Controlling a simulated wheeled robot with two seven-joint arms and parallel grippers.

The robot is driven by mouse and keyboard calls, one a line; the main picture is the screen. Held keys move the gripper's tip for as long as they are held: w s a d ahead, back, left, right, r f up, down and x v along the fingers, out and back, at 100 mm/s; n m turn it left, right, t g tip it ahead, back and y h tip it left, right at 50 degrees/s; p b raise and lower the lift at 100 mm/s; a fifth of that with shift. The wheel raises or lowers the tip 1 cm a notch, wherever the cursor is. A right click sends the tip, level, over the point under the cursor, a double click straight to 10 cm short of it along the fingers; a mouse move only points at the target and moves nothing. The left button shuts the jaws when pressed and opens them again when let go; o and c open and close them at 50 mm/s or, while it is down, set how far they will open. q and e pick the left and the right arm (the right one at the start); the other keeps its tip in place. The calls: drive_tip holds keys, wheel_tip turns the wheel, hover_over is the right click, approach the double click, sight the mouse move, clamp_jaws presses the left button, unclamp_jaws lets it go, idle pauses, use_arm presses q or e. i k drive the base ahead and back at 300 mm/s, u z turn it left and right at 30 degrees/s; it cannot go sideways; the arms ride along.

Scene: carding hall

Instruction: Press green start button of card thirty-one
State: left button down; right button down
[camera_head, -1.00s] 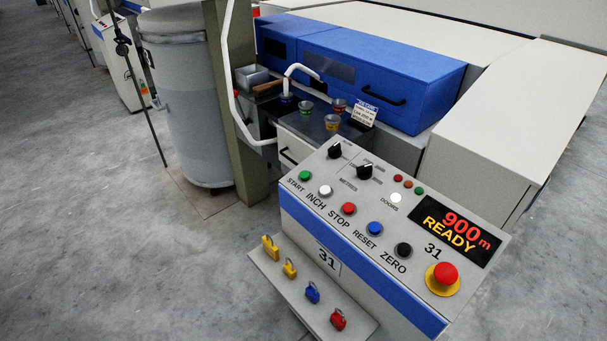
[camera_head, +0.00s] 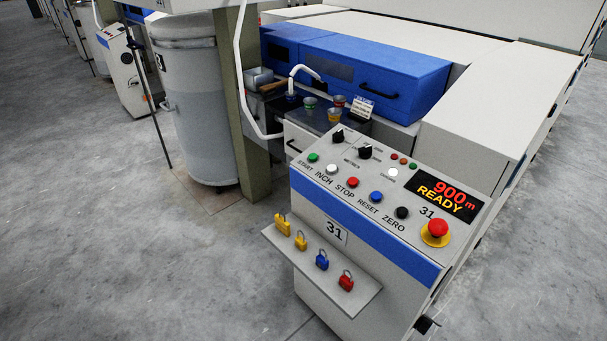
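The control panel (camera_head: 345,198) of card 31 stands at the right of centre, with its sloped top facing me. The green start button (camera_head: 313,157) is at the left end of the button row, above the word START. To its right are a white INCH button (camera_head: 332,169), a red STOP button (camera_head: 352,182), a blue RESET button (camera_head: 376,197) and a black ZERO button (camera_head: 402,213). The display (camera_head: 444,196) reads 900 m READY. Neither of my grippers is in view.
A red emergency stop (camera_head: 437,231) on a yellow base sits at the panel's right corner. A shelf (camera_head: 318,268) with several coloured padlocks juts out from the front. A grey can (camera_head: 198,110) and an olive post (camera_head: 250,130) stand left. Floor in front is clear.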

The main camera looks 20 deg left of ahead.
sight(312, 157)
drive_tip(key=u, duration=0.6)
drive_tip(key=i, duration=1.1)
drive_tip(key=z, duration=0.5)
